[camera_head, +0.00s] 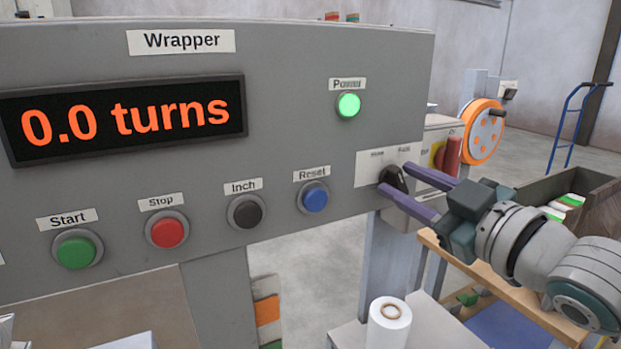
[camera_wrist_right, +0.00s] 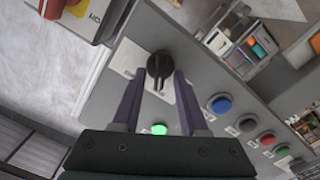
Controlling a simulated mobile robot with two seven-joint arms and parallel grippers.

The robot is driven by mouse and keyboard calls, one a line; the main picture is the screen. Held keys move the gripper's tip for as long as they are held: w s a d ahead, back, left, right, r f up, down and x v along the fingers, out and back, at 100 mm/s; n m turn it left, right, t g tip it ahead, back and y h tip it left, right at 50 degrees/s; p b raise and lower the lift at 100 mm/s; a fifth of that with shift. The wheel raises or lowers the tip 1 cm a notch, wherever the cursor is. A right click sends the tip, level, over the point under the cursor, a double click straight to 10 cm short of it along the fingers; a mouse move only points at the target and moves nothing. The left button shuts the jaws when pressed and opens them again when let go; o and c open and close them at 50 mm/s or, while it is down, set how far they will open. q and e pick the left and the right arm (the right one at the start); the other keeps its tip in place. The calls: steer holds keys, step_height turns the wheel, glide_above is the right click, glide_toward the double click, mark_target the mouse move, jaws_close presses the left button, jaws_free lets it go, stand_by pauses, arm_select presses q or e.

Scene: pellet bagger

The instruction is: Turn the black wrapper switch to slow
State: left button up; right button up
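The black wrapper switch (camera_head: 397,177) is a knob on a white label plate (camera_head: 369,170) at the lower right of the grey Wrapper panel. The small print above it is too blurred to read surely. My right gripper (camera_head: 392,178) comes in from the right, its two purple fingers above and below the knob. In the right wrist view the switch (camera_wrist_right: 160,66) shows at the fingertips (camera_wrist_right: 165,76), with a gap between the fingers and the knob's grip in it. Firm contact is not visible. My left gripper is out of view.
The panel (camera_head: 290,110) also bears the green-lit Power lamp (camera_head: 348,105), Reset (camera_head: 315,197), Inch (camera_head: 247,211), Stop (camera_head: 167,230) and Start (camera_head: 76,249) buttons, and a display (camera_head: 125,118) reading 0.0 turns. A red handle (camera_head: 452,154) and orange wheel (camera_head: 483,130) stand behind the gripper.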

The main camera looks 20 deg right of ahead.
steer(key=s, duration=1)
steer(key=shift+d, duration=0.4)
steer(key=s+a+f+m+g+h+p, duration=0.1)
steer(key=s+a+f+m+g+p, duration=0.2)
steer(key=s+a+g, duration=0.35)
steer(key=s+a+f+m+g+p, duration=0.2)
steer(key=s+a+g+p, duration=0.2)
steer(key=s+g, duration=0.45)
steer(key=w+p+v, duration=0.2)
steer(key=p+v, duration=1)
steer(key=w+a+r+p+v, duration=0.1)
steer(key=w+p+v, duration=0.2)
steer(key=p+v, duration=0.9)
steer(key=w+a+r+p+v, duration=0.1)
steer(key=w+p+v, duration=0.2)
steer(key=p+v, duration=0.9)
steer(key=shift+r+t+p, duration=0.3)
steer(key=shift+r+p, duration=0.15)
steer(key=shift+p, duration=0.3)
